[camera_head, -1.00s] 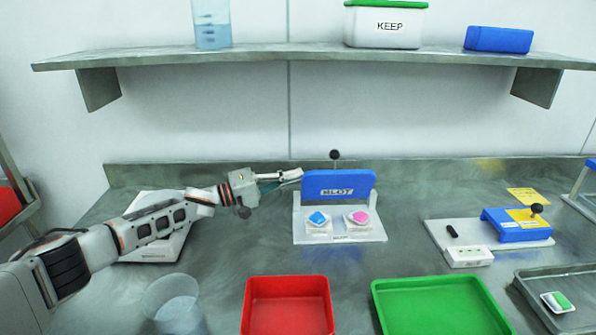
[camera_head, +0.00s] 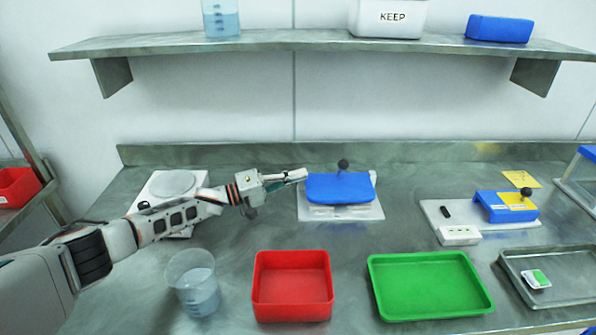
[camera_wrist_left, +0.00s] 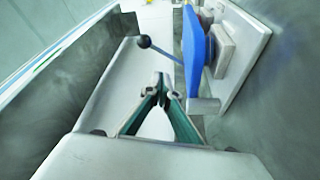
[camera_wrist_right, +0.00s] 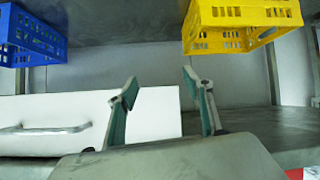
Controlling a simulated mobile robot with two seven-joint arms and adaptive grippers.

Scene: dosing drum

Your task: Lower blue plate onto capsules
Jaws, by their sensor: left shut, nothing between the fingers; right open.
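My left gripper (camera_head: 304,174) is shut and empty at the plate's left back corner. In the left wrist view the fingertips (camera_wrist_left: 161,82) lie beside the blue plate (camera_wrist_left: 194,48); its knob (camera_wrist_left: 143,42) sticks out on a rod. I cannot tell whether the fingers touch the plate. My right gripper (camera_wrist_right: 162,90) is open and empty, away from the plate.
A red tray (camera_head: 292,313), a green tray (camera_head: 430,310) and a beaker (camera_head: 192,285) stand in front. A scale (camera_head: 172,185) stands left of the plate. Another blue device (camera_head: 505,207) and a metal tray (camera_head: 555,300) are at right. Blue (camera_wrist_right: 32,40) and yellow crates (camera_wrist_right: 245,22) show in the right wrist view.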

